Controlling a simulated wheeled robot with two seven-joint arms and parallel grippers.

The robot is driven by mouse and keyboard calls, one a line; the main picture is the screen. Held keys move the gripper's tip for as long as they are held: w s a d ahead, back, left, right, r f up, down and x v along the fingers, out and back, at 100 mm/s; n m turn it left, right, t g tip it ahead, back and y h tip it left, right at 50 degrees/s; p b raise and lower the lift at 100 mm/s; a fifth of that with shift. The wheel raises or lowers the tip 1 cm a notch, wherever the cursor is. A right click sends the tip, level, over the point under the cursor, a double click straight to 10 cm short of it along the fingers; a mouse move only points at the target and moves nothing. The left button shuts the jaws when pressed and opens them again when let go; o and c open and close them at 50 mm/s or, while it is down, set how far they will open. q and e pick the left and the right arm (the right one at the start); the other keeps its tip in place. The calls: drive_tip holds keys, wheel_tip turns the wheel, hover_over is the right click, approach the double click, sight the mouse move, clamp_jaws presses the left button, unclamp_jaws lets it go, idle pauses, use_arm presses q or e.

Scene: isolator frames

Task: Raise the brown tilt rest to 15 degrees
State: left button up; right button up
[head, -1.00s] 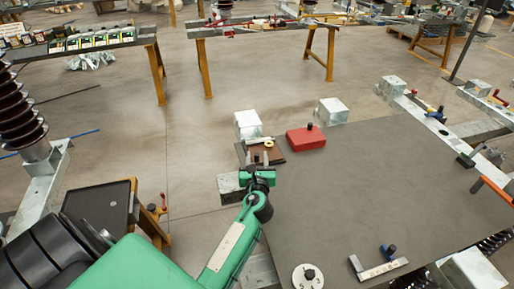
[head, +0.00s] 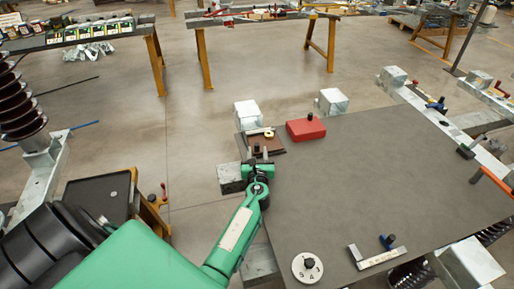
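The brown tilt rest (head: 276,149) lies at the far left corner of the dark table top. It looks like a low brown plate, close to flat; its exact angle cannot be read. A light metal bar and a small yellow round part (head: 269,134) show at its far edge. My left gripper (head: 260,153) is at the near edge of the rest, pointing away from me. Its dark fingers overlap the rest in the view. Contact and the gap between the fingers are too small to tell. My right gripper is not in view.
A red box with a black knob (head: 306,129) stands just right of the rest. A white numbered dial (head: 308,268) and a metal angle piece with a blue knob (head: 376,259) lie at the near edge. The middle of the table top (head: 390,180) is clear.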

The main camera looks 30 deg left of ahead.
sight(257, 148)
use_arm(q)
drive_tip(key=shift+x, duration=1.9)
clamp_jaws()
